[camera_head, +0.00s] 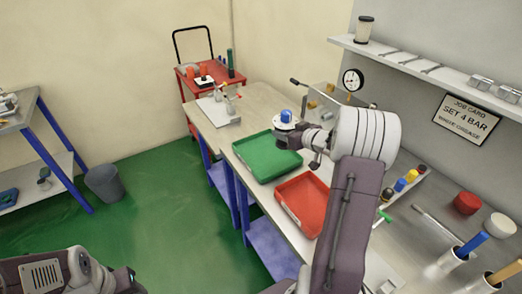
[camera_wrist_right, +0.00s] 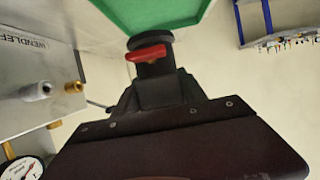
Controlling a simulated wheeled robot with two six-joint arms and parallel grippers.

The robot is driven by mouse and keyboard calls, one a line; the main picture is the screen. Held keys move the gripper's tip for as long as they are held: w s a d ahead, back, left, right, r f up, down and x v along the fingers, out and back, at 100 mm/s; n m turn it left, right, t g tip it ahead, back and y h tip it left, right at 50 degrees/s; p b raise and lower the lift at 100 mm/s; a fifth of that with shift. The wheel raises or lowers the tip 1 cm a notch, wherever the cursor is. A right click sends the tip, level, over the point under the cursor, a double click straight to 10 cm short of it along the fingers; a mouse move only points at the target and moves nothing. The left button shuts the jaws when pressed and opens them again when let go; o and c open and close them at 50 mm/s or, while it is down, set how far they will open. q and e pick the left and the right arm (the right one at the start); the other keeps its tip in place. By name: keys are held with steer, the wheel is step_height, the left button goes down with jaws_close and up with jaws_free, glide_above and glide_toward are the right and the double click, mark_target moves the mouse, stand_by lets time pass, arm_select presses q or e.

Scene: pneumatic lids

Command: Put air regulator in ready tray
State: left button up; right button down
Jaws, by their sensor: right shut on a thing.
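The air regulator (camera_head: 287,116), with a blue knob above a pale collar, is at the tip of my right gripper (camera_head: 304,136) over the far right part of the green tray (camera_head: 254,164). My right gripper is shut on it. In the right wrist view, a red piece (camera_wrist_right: 147,53) shows at the dark fingers (camera_wrist_right: 152,45), with the green tray (camera_wrist_right: 158,13) behind. The regulator's lower part is hidden, and I cannot tell whether it touches the tray. The tray carries no readable label. Part of my left arm shows at the lower left, without its fingers.
A red tray (camera_head: 303,204) lies in front of the green one. A panel with a gauge (camera_head: 352,79) stands behind my right gripper. A white board with fittings (camera_head: 220,110) lies at the bench's far end. Bottles and tools line the right side.

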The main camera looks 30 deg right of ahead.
steer(key=w+a+f, duration=0.1)
steer(key=w+f, duration=0.1)
steer(key=f, duration=0.1)
steer(key=w+a+f+b, duration=0.1)
steer(key=w+f, duration=0.2)
steer(key=w+a+f, duration=0.1)
steer(key=w+f, duration=0.2)
steer(key=shift+w+a+f, duration=0.15)
steer(key=shift+w+f, duration=0.1)
steer(key=shift+f, duration=0.05)
steer(key=shift+f+b, duration=0.1)
steer(key=shift+b, duration=0.3)
steer(key=c, duration=0.6)
jaws_free()
steer(key=shift+c, duration=0.2)
